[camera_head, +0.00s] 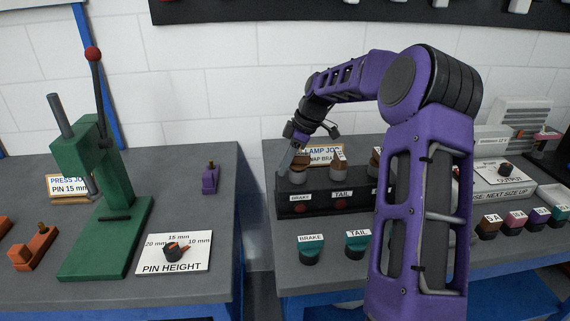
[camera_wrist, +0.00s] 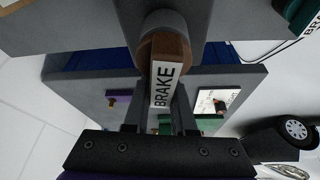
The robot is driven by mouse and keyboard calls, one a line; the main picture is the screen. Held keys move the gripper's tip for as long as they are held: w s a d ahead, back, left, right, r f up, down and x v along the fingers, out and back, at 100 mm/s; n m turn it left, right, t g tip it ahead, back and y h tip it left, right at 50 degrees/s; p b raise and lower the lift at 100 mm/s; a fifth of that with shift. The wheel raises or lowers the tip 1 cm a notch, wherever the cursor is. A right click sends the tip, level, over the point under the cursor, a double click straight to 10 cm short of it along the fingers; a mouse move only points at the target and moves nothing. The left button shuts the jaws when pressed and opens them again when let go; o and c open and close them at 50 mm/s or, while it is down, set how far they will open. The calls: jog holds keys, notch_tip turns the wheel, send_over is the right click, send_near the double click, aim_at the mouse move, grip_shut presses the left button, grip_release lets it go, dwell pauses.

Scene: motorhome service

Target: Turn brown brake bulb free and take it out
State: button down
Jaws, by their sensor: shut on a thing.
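The brown brake bulb (camera_wrist: 150,48), with a white BRAKE label, fills the top middle of the wrist view; its far end meets a grey round socket (camera_wrist: 163,22). In the head view the bulb (camera_head: 300,160) is partly hidden by my gripper, at the left end of the dark lamp box (camera_head: 325,203). My gripper (camera_wrist: 160,108) is shut on the bulb, with one finger on each side of the label. In the head view my gripper (camera_head: 288,158) is tilted over that end of the box. I cannot tell how far the bulb is seated.
Brown bulbs (camera_head: 338,157) also stand farther right on the box. Teal BRAKE (camera_head: 311,251) and TAIL (camera_head: 357,245) bulbs stand in front. A LAMP JOB sign (camera_head: 325,150) stands behind. A gap separates this bench from the left one with the green press (camera_head: 100,215).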

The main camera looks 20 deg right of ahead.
jog(key=shift+r, duration=0.1)
jog(key=shift+r, duration=1.4)
jog(key=c, duration=1.3)
grip_release()
grip_shut()
jog(key=shift+r, duration=0.1)
notch_tip(320, 180, up, 5)
jog(key=shift+f, duration=0.1)
